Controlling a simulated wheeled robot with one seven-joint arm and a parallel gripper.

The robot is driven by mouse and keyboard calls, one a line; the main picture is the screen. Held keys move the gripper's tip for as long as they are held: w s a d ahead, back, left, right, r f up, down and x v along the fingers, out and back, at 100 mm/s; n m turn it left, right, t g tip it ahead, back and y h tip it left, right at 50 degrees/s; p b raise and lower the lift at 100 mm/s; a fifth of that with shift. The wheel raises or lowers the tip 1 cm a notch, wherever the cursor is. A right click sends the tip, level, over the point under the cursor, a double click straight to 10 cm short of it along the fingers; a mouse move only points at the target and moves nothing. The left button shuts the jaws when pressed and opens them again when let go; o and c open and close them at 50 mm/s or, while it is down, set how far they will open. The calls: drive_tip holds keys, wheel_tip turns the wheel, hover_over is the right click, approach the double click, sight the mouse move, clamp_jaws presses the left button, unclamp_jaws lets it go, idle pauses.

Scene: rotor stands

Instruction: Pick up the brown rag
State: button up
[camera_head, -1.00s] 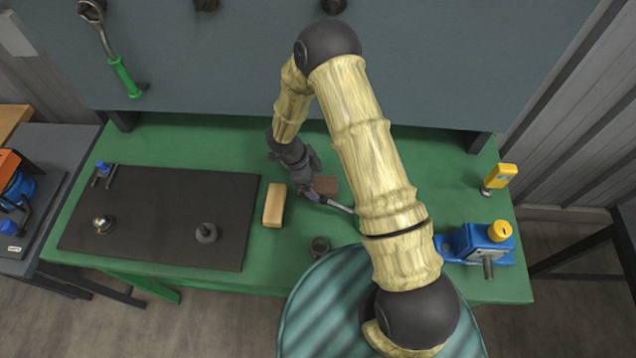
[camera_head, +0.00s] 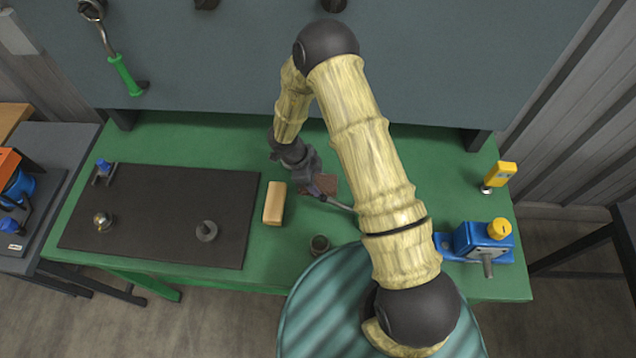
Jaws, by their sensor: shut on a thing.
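The brown rag (camera_head: 326,184) is a small reddish-brown patch near the middle of the green bench, partly hidden by my gripper and my arm. My gripper (camera_head: 314,192) points down at the rag's left part and is shut on it. The fingertips are small and partly covered in this view. I cannot tell whether the rag is clear of the bench top.
A tan block (camera_head: 274,204) stands just left of my gripper. A metal rod (camera_head: 340,205) and a small dark cup (camera_head: 319,245) lie close by. A dark mat (camera_head: 150,240) with small parts covers the left. A blue vise (camera_head: 482,240) and yellow device (camera_head: 499,176) are at the right.

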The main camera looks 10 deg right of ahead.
sight(316, 182)
wheel_tip(316, 182, up, 10)
drive_tip(key=b, duration=0.2)
idle(0.4)
idle(0.4)
drive_tip(key=shift+o, duration=1)
drive_tip(key=shift+c, duration=0.5)
